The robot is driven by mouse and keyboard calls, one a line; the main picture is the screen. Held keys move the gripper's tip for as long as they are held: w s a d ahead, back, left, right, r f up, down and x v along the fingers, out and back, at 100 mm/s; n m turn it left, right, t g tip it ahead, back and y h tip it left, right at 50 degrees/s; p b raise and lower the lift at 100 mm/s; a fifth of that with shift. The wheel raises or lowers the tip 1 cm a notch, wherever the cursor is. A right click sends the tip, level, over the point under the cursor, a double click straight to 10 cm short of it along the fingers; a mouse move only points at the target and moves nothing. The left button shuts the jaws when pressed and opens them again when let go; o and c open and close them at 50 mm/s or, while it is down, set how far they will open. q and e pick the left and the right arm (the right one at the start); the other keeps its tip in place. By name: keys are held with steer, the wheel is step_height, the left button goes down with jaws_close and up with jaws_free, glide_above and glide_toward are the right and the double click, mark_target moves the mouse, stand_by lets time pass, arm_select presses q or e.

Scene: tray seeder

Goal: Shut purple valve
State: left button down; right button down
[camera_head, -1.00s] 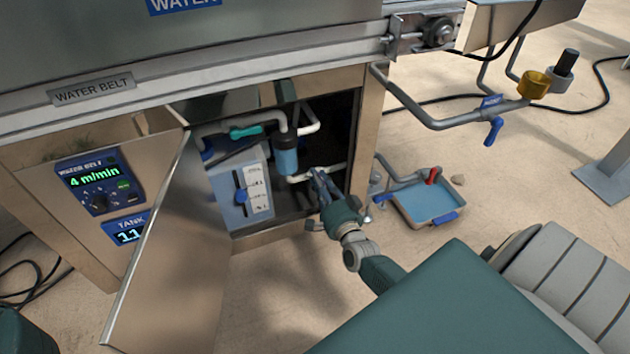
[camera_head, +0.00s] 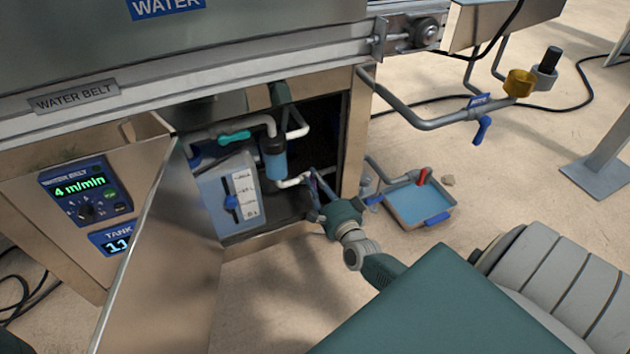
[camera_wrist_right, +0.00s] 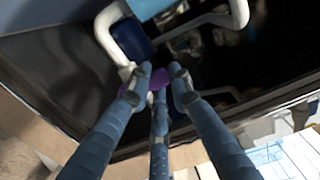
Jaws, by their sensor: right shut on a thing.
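The purple valve handle (camera_wrist_right: 157,80) shows between the fingertips of my right gripper in the right wrist view, beside a white pipe (camera_wrist_right: 112,42). The fingers cover part of it, and its exact turn is hard to judge. My right gripper (camera_wrist_right: 160,84) is shut on the handle. In the head view my right gripper (camera_head: 312,182) reaches into the open cabinet under the water belt, at the lower white pipe (camera_head: 290,182). My left gripper is out of view.
The cabinet door (camera_head: 165,265) stands open at the left. A water tray (camera_head: 455,212) with a red-handled tap (camera_head: 422,177) lies on the floor right of the cabinet.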

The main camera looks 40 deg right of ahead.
steer(key=shift+s+d, duration=0.1)
steer(key=shift+d, duration=0.1)
steer(key=c, duration=1.6)
jaws_free()
steer(key=shift+s, duration=0.1)
steer(key=v, duration=1.1)
steer(key=shift+s+a, duration=0.2)
steer(key=shift+s, duration=0.2)
